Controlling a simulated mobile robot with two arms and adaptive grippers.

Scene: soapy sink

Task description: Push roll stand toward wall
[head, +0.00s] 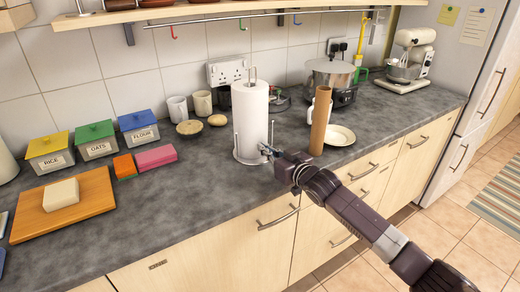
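The roll stand (242,158) stands upright on the grey counter and holds a white paper roll (250,115). Its metal rod sticks out at the top, and its thin side wires show near the base. My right gripper (267,150) reaches in from the lower right. Its tips are at the right side of the stand, low by the base. I cannot tell whether they touch it, or whether the fingers are open or shut. The wall (140,75) is tiled white and lies behind the stand. My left gripper is not in view.
A brown cardboard tube (320,120) stands right of the stand, close behind my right arm, with a cream plate (339,136) beside it. Behind the stand are cups (202,103) and a socket (227,72). A pink sponge (156,157) lies to the left. The counter in front is clear.

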